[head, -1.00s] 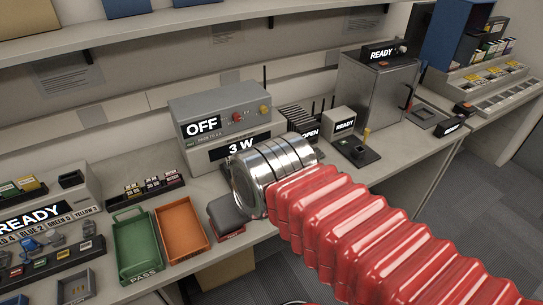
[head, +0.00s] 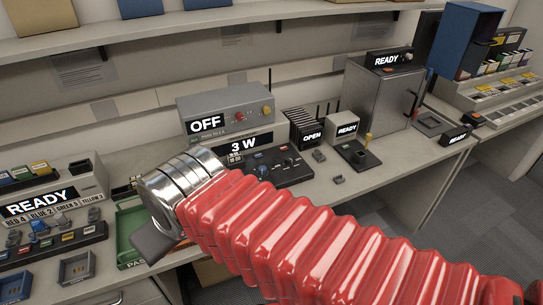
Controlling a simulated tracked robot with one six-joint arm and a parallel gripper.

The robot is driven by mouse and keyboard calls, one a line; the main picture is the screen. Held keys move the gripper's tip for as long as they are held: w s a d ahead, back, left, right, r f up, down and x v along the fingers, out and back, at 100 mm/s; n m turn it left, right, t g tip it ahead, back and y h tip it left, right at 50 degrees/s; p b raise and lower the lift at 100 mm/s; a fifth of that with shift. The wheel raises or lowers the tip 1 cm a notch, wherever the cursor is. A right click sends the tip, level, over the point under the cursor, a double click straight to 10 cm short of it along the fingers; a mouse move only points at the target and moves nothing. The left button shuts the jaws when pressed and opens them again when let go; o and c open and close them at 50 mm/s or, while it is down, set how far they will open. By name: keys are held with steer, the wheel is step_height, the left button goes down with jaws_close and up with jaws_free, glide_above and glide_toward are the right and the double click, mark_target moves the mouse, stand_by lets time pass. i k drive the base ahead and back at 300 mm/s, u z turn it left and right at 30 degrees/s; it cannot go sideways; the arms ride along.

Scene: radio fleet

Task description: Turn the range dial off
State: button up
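A grey instrument box (head: 228,112) on the bench shows OFF and has a red and a yellow knob. Below it a unit (head: 236,146) shows 3 W. In front of that is a dark control panel (head: 280,166) with a blue dial (head: 262,170) and several small switches. No label that I can read says which dial is the range dial. My red ribbed arm crosses the view from the lower right. My gripper (head: 153,244), a dark grey shape past the metal wrist, is at the left over the bench's front, away from the dials. Its fingers are mostly hidden.
A green PASS tray (head: 129,232) lies partly behind my wrist. A READY unit (head: 50,202) with coloured blocks stands at the left. An OPEN rack (head: 308,128), a READY box (head: 344,126) and a metal cabinet (head: 378,94) stand to the right.

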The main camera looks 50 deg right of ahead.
mark_target(287, 160)
steer(key=u, duration=0.55)
steer(key=k, duration=1.3)
steer(key=z, duration=0.9)
steer(key=i, duration=1)
